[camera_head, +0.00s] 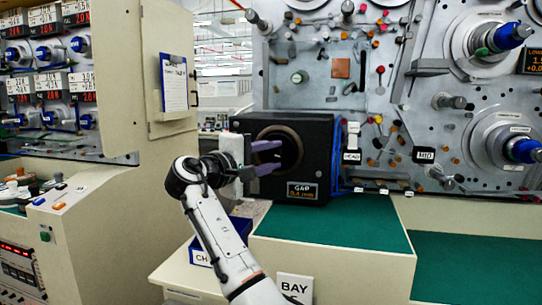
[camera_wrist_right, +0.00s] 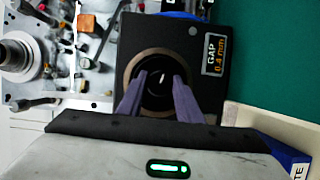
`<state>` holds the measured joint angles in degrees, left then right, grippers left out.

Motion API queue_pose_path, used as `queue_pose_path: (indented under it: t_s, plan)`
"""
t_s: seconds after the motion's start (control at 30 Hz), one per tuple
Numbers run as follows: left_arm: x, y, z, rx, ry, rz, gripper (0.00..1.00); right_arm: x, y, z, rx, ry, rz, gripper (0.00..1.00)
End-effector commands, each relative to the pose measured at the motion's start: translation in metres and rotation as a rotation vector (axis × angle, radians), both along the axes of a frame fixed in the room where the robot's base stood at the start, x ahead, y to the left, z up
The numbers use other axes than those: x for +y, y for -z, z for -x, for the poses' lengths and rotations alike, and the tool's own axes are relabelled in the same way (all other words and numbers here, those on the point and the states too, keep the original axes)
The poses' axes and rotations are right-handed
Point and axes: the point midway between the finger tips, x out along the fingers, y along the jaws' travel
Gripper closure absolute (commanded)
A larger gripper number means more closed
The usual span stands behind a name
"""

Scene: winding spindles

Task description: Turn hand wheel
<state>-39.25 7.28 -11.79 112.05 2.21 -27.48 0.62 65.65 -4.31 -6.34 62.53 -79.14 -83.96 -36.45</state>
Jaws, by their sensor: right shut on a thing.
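The black box (camera_head: 320,145) has a round front with a brownish ring and the dark hand wheel (camera_head: 292,149) at its centre. Its small display (camera_head: 303,191) reads GAP 0.4 mm. My right gripper (camera_head: 280,157) reaches in from the left, with its two purple fingers on either side of the wheel. In the right wrist view the fingers (camera_wrist_right: 160,77) straddle the dark wheel (camera_wrist_right: 160,94) and are shut on it. The wheel's edge is hard to make out against the dark recess. My left gripper is not in view.
A metal panel (camera_head: 345,85) with spindles and small coloured knobs stands behind and to the right. A green-topped bench (camera_head: 340,222) lies right of my right arm. A cream cabinet door (camera_head: 160,50) with a clipboard (camera_head: 173,83) stands at the left. A blue bin (camera_head: 200,250) sits below.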

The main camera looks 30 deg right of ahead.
Motion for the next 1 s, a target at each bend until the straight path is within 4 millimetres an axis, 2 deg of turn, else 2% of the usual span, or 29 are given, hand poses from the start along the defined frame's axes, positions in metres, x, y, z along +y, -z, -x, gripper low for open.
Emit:
queue_pose_path:
  t_s: [0.3,0.33,0.4,0.43,0.77,0.87,1.0]
  plan:
    - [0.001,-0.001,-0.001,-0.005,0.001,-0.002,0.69,0.001,0.001,0.0,0.002,-0.001,-0.003,0.9]
    - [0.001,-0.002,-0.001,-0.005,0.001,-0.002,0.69,0.001,0.001,0.0,0.002,-0.001,-0.003,0.63]
    - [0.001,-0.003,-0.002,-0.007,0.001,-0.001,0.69,0.001,0.001,0.0,0.002,-0.001,-0.003,0.51]
    - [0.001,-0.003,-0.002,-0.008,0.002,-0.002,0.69,0.0,0.001,0.0,0.002,-0.001,-0.003,0.49]
    - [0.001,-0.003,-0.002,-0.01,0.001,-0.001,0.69,0.003,0.001,0.001,0.0,-0.002,-0.001,0.49]
    - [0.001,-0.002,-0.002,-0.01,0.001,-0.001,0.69,0.014,0.001,0.004,0.0,-0.002,-0.001,0.49]
    - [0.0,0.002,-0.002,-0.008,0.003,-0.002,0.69,0.039,0.001,0.011,-0.001,-0.005,-0.001,0.49]
